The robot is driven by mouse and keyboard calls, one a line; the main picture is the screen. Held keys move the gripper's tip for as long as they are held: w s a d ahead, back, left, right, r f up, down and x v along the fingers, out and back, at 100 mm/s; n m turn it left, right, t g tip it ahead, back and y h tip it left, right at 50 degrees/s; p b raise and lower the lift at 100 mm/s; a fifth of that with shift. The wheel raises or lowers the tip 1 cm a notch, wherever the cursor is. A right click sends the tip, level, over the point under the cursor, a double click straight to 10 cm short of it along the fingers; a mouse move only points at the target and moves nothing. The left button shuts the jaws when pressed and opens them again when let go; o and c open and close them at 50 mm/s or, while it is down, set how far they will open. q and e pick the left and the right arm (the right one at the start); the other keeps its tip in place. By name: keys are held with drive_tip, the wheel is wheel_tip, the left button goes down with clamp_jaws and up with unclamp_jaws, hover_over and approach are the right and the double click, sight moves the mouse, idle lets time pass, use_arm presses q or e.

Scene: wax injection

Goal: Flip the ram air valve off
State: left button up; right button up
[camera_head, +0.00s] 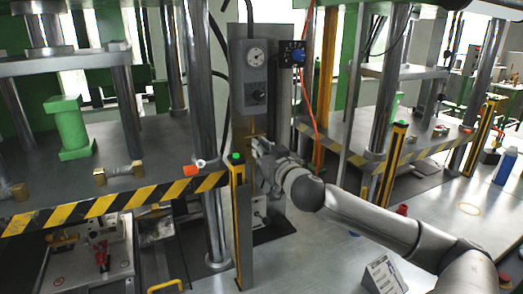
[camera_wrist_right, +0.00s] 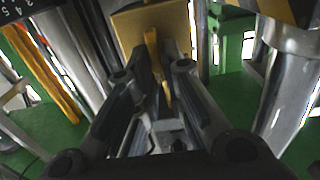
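A yellow valve lever (camera_wrist_right: 153,48) hangs down in front of a brass-yellow plate (camera_wrist_right: 168,24) in the right wrist view. My right gripper (camera_wrist_right: 163,66) is open, with its two dark fingers on either side of the lever. The lever looks nearer the left finger; I cannot tell whether they touch. In the head view my right gripper (camera_head: 259,150) is at the metal column (camera_head: 271,92), below the grey gauge box (camera_head: 247,75), and hides most of the lever. My left gripper is not in view.
A blue knob (camera_head: 299,56) and a red hose (camera_head: 308,100) are beside the gauge box. A yellow post with a green button (camera_head: 236,157) stands just left of the gripper. Striped press tables (camera_head: 95,205) lie left and right. A small white sign (camera_head: 384,274) stands in front.

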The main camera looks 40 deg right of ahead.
clamp_jaws()
drive_tip(key=n+p, duration=0.1)
drive_tip(key=n, duration=0.2)
drive_tip(key=a+n+p, duration=0.1)
drive_tip(key=n, duration=0.2)
drive_tip(key=n+p, duration=0.1)
drive_tip(key=n, duration=0.2)
drive_tip(key=shift+w+a+f, duration=0.15)
drive_tip(key=shift+w+f, duration=0.05)
drive_tip(key=shift+f, duration=0.05)
drive_tip(key=n, duration=0.1)
drive_tip(key=n+p, duration=0.1)
drive_tip(key=n, duration=0.2)
drive_tip(key=shift+a+f+n+p, duration=0.2)
drive_tip(key=shift+f+n+p, duration=0.1)
drive_tip(key=shift+n, duration=0.1)
drive_tip(key=shift+f+n+p, duration=0.2)
drive_tip(key=shift+n+p, duration=0.1)
drive_tip(key=shift+n, duration=0.75)
drive_tip(key=shift+f+n+p, duration=0.2)
drive_tip(key=shift+n+p, duration=0.05)
drive_tip(key=shift+n, duration=0.8)
drive_tip(key=o, duration=0.6)
unclamp_jaws()
